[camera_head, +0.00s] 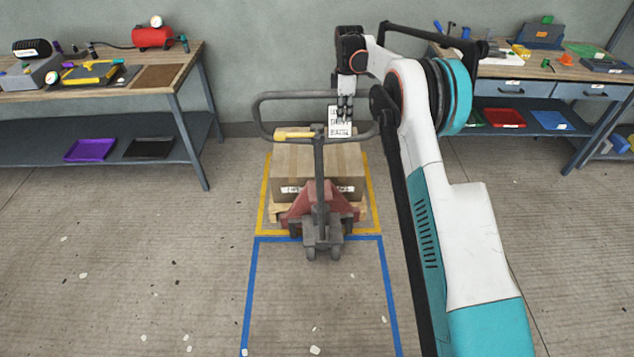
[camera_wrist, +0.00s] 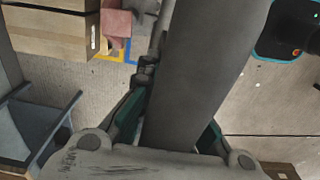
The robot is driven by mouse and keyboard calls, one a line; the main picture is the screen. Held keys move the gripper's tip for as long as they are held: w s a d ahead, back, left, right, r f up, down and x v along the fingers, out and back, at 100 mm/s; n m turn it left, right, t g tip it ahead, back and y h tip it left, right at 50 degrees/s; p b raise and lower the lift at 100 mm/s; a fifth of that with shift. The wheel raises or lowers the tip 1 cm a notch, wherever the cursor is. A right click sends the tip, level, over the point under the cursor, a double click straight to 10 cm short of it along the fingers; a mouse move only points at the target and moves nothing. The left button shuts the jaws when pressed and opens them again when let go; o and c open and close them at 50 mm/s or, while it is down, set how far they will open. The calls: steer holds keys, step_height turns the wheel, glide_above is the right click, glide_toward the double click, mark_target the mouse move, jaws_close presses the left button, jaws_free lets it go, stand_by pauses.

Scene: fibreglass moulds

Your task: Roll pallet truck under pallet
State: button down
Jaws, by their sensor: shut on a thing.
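The pallet truck's red body (camera_head: 297,204) stands at the near side of the pallet (camera_head: 275,212), which bears a brown carton (camera_head: 290,158). My gripper (camera_head: 345,106) is at the right part of the handle. In the wrist view its fingers are shut on a thick grey bar (camera_wrist: 200,75) of the handle. The forks are hidden, so I cannot tell how far they reach under the pallet.
A yellow floor outline (camera_head: 263,205) surrounds the pallet. A blue outline (camera_head: 249,290) nearer me encloses bare floor. Workbenches stand at left (camera_head: 188,80) and right (camera_head: 565,85). A grey wall (camera_head: 255,50) closes the back. Small pale scraps lie on the floor.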

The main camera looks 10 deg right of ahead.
steer(key=shift+a+f, duration=0.25)
steer(key=shift+a, duration=0.15)
steer(key=c, duration=1.7)
jaws_free()
steer(key=shift+r, duration=0.15)
steer(key=shift+w+r, duration=0.2)
steer(key=r, duration=1.1)
steer(key=shift+s+d+r, duration=0.25)
steer(key=shift+d+r, duration=0.05)
steer(key=shift+r, duration=0.05)
steer(key=s+r+p, duration=0.1)
steer(key=r, duration=0.2)
steer(key=s+r+p, duration=0.1)
steer(key=r+p, duration=0.1)
steer(key=r, duration=0.1)
steer(key=s+r+p, duration=0.1)
steer(key=r, duration=0.2)
steer(key=shift+p, duration=0.35)
